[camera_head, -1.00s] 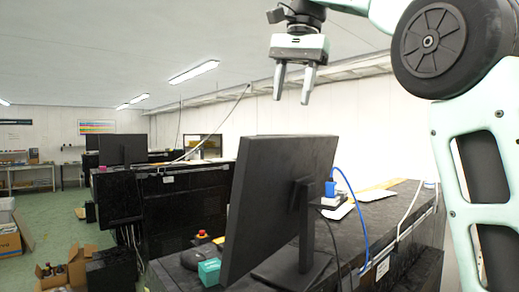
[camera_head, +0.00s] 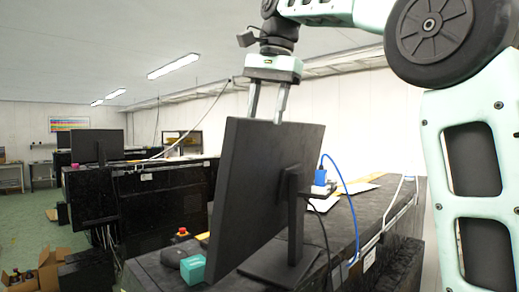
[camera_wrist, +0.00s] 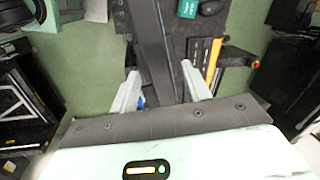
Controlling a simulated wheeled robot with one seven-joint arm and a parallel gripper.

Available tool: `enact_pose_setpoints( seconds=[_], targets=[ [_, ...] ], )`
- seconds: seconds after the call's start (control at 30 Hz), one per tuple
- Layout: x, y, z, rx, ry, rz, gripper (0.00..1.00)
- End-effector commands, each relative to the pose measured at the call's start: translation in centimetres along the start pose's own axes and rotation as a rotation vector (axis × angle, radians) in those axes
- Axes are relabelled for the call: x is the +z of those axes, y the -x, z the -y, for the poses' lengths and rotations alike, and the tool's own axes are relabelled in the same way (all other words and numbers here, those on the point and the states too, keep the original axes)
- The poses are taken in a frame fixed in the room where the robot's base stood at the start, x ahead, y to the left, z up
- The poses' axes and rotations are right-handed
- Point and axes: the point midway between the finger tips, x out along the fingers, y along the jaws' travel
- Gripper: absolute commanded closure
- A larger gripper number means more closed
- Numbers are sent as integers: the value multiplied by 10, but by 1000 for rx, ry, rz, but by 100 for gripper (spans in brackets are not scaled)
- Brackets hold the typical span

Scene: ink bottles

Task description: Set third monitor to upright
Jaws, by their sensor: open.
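A black monitor (camera_head: 262,190) stands on a dark bench in the head view, seen from behind at an angle. Its panel leans to one side, with the top edge sloping down to the right. Its stand (camera_head: 292,225) rises from a flat base on the bench. My gripper (camera_head: 266,120) is open and points down, with its fingertips at the panel's top edge. In the wrist view the monitor's top edge (camera_wrist: 150,50) runs between the two open fingers (camera_wrist: 160,85). I cannot tell whether the fingers touch it.
Another monitor (camera_head: 97,146) stands farther back on the left. Cardboard boxes (camera_head: 50,268) are on the floor.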

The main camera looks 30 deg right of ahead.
Motion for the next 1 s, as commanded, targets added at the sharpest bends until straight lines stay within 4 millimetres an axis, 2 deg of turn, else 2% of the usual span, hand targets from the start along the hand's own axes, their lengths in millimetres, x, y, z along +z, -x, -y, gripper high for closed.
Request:
enact_pose_setpoints(
  seconds=[0.2,0.4,0.6,0.83,0.87,1.0],
  targets=[
    [1,-39,0,3,1,3,53],
    [0,-63,0,1,1,1,53],
    [0,-74,0,0,0,0,53],
    [0,-74,0,0,0,-1,53],
    [0,-74,0,0,0,-1,55],
    [0,-74,0,0,0,-1,94]
  ],
)
